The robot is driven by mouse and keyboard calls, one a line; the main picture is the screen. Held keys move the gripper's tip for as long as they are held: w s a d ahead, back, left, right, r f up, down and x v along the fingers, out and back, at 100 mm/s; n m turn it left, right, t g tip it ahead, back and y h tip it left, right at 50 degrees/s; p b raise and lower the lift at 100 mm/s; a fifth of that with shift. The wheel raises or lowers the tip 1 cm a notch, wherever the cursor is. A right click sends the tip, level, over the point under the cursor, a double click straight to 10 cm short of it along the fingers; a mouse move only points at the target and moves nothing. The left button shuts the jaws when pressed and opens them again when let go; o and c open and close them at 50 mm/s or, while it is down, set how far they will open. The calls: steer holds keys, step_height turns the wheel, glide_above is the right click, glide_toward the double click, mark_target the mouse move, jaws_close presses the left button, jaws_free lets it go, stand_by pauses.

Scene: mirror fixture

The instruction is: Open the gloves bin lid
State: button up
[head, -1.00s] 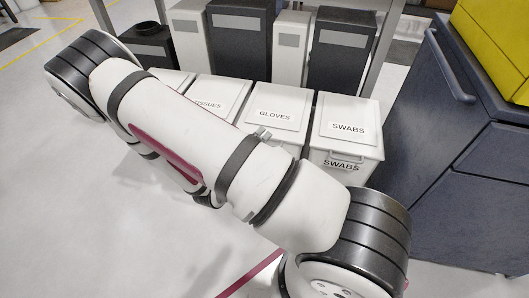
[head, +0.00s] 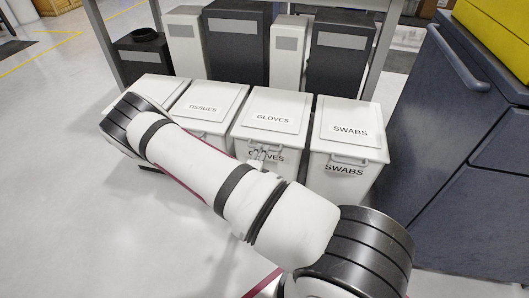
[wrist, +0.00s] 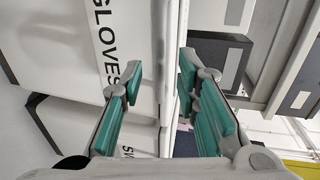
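The gloves bin (head: 275,109) is a white box in the row, between the tissues and swabs bins. Its lid lies shut, level with its neighbours, and reads GLOVES. My gripper (head: 262,153) shows only in part at the bin's upper front, over the front label near the handle; my arm hides the lower front. In the wrist view, turned sideways, the front face with GLOVES (wrist: 106,45) is at left. My teal-padded gripper (wrist: 160,68) is open, one finger before the front face and one on the lid's upper side. No contact can be made out.
The swabs bin (head: 349,128) stands to the right and the tissues bin (head: 203,106) to the left. Tall grey and white boxes (head: 238,42) stand behind. A dark blue cabinet (head: 450,150) stands at right. Floor is clear at front left.

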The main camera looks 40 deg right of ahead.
steer(key=shift+b+x, duration=0.7)
steer(key=shift+x, duration=1.55)
jaws_close()
